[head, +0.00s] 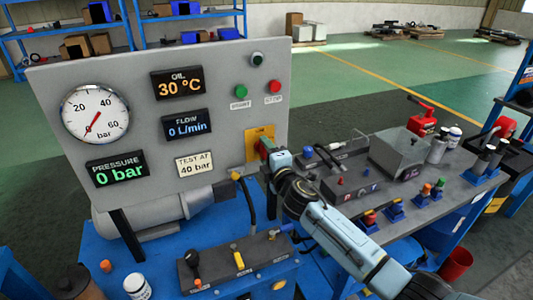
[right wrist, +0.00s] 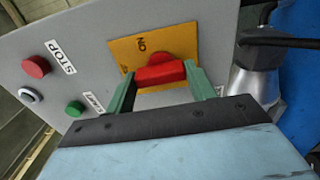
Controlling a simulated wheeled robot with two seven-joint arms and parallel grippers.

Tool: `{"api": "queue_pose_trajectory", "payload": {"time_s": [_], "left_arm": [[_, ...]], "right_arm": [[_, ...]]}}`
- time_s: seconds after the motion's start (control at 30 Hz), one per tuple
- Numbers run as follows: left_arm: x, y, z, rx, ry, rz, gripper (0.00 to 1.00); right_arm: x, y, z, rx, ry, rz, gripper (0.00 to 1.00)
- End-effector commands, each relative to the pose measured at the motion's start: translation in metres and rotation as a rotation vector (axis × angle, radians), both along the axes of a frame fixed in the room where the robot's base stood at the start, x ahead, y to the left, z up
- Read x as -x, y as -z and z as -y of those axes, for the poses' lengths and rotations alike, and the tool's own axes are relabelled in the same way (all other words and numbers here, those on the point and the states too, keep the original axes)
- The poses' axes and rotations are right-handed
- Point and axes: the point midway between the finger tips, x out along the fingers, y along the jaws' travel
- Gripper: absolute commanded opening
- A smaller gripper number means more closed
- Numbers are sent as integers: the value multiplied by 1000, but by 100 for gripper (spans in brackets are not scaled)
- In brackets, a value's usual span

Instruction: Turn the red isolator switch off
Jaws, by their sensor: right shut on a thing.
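The red isolator switch (right wrist: 160,72) is a red handle on a yellow plate (right wrist: 125,52) with "ON" lettering, seen in the right wrist view. The plate also shows in the head view (head: 256,133) at the lower right of the grey panel. My right gripper (right wrist: 162,80) has its two green fingers on either side of the red handle and is shut on it. In the head view the right gripper (head: 268,150) reaches the plate and hides most of the handle. The handle lies nearly level across the wrist picture. My left gripper is not in view.
The grey panel (head: 215,75) carries a pressure gauge (head: 95,113), displays reading 0 bar, 0 L/min and 30 °C, a green button (head: 240,91) and a red stop button (head: 274,87). Below are a blue bench and a valve block (head: 235,262). A cluttered bench stands right.

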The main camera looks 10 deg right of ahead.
Motion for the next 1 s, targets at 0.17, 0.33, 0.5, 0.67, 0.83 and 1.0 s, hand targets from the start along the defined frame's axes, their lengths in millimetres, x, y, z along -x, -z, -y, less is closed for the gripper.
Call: {"api": "queue_pose_trajectory", "payload": {"time_s": [0.17, 0.33, 0.5, 0.67, 0.83, 1.0], "left_arm": [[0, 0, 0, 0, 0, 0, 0], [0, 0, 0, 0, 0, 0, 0], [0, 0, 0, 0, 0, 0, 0], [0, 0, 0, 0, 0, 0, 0], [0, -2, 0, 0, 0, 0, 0], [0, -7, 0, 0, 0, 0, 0]], "right_arm": [[0, 1, 0, 6, 0, 0, 32], [0, 1, 0, 5, 0, 0, 69], [0, 0, 0, 3, 0, 1, 76], [0, 0, 0, 2, 0, 0, 76], [10, 0, 2, 1, -1, -1, 76], [35, 0, 7, 1, -2, -2, 76]]}}
